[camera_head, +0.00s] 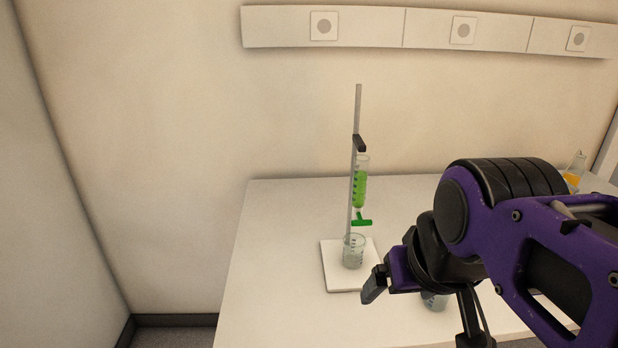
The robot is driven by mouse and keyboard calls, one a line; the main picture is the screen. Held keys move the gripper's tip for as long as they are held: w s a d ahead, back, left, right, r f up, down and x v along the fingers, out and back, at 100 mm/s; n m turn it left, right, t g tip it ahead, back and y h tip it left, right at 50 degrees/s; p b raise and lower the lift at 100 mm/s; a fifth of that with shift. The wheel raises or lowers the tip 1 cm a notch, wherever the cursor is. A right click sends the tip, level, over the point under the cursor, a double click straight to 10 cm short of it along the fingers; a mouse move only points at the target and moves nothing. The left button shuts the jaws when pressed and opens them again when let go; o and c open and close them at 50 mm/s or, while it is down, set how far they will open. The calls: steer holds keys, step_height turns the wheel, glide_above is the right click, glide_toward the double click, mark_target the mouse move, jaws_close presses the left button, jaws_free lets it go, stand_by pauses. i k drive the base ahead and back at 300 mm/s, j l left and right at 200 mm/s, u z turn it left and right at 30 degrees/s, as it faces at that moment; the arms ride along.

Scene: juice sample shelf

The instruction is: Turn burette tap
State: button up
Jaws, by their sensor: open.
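The burette (360,188) holds green liquid and hangs upright from a dark clamp (359,144) on a thin metal stand rod (358,103). Its green tap (362,222) is at the lower end, with the handle lying roughly crosswise in the picture. A clear beaker (353,252) with markings stands below the tap on the white stand base (340,281). My gripper (420,308) is in front and to the right of the stand, lower in the picture than the tap and apart from it. It is open with nothing seen between the fingers.
The white table (270,240) is clear left of the stand. A flask with orange liquid (573,180) stands at the far right, partly hidden by my arm. A wall rail with sockets (370,27) runs above.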

mark_target(360, 221)
steer(key=k+l+u, duration=0.1)
steer(key=l+u, duration=0.15)
steer(key=l, duration=0.15)
steer(key=k+l+u, duration=0.35)
steer(key=l+u, duration=0.3)
steer(key=k+l+u, duration=0.2)
steer(key=l+u, duration=0.25)
steer(key=k+l+u, duration=0.2)
steer(key=l+u, duration=0.2)
steer(key=i, duration=0.1)
